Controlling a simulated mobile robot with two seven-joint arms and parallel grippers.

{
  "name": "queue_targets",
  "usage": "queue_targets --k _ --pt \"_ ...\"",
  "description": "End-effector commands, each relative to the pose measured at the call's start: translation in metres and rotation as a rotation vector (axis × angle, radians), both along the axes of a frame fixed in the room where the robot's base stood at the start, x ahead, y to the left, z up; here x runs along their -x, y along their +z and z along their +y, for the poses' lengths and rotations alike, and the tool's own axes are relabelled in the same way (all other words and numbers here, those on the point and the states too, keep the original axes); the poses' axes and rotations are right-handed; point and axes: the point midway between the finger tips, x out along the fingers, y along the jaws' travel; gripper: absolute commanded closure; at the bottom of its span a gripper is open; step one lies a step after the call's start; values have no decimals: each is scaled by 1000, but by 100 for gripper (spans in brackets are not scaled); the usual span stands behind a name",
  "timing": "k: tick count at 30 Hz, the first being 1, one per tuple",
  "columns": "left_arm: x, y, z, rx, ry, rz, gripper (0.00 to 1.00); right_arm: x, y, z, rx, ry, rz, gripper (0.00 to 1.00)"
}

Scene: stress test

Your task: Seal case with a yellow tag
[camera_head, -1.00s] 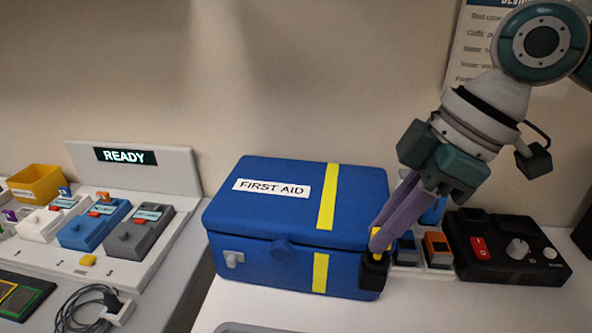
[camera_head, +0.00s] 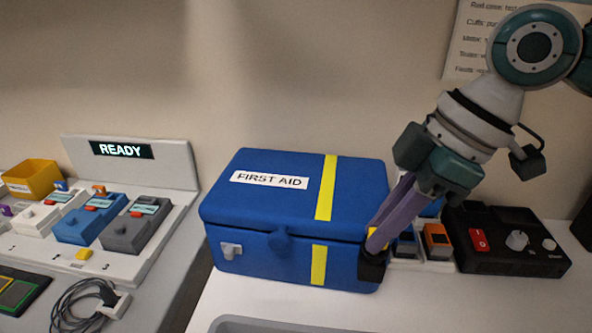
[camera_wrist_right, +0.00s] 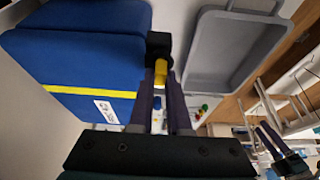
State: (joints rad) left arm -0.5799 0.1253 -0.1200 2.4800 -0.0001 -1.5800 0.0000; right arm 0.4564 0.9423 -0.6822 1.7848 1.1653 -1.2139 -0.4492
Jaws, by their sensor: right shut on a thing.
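The blue FIRST AID case (camera_head: 270,215) stands on the white table with its lid down; a yellow stripe runs over lid and front. A pale grey latch (camera_head: 231,251) shows at the front left; the front right corner is hidden by my right gripper (camera_head: 371,264). That gripper is shut on a small yellow tag (camera_wrist_right: 160,74), beside the case's corner. I cannot tell whether the tag touches the case. In the right wrist view, what looks like my left gripper (camera_wrist_right: 270,137) is small at the lower right, away from the case.
A grey tray (camera_wrist_right: 232,50) lies in front of the case. A black box with a red switch (camera_head: 505,243) and small devices (camera_head: 437,241) stand right of it. On the left are a READY panel (camera_head: 122,150), several devices, a yellow bin (camera_head: 33,179) and a coiled cable (camera_head: 85,302).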

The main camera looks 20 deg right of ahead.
Motion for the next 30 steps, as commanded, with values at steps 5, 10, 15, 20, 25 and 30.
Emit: queue_targets --k 5,10,15,20,25,30 --pt "0 0 -1 4 3 1 34 0 0 0 0 0 0 71" --pt "0 0 -2 9 5 0 34 0 0 0 1 -1 -2 52" --pt "0 0 -3 10 6 1 34 -1 0 -1 3 -3 -3 50" --pt "0 0 -3 9 6 0 34 -1 4 -3 5 -4 -5 50" --pt "0 3 -2 8 6 0 34 5 30 -12 5 -3 -6 50" --pt "0 4 -1 5 3 1 34 14 62 -22 2 -1 -2 50"
